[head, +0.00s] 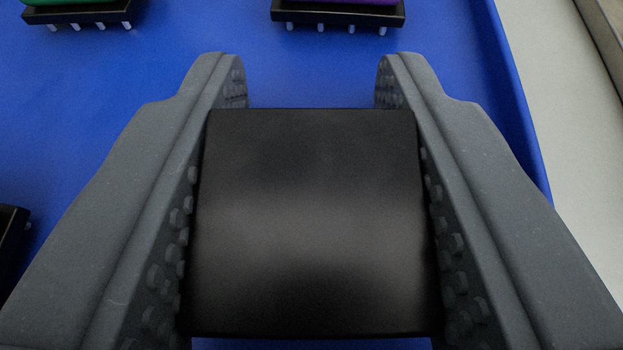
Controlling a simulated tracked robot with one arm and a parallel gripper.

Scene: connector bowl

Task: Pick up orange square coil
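My gripper (311,75) has its two grey, studded fingers on either side of a square black block (312,220). The inner pads appear to press on the block's left and right sides. The block's smooth, flat black face is toward the camera and fills the space between the fingers. No orange shows on it or anywhere else in view. Its underside and sides are hidden, so I cannot tell whether it is the orange square coil.
The block is over a blue tray (320,75). A green-topped part (78,22) and a purple-topped part (338,20), both with black bases and pins, are at the top. A dark part (10,245) shows at the left edge. A pale surface (560,110) lies outside the tray's right rim.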

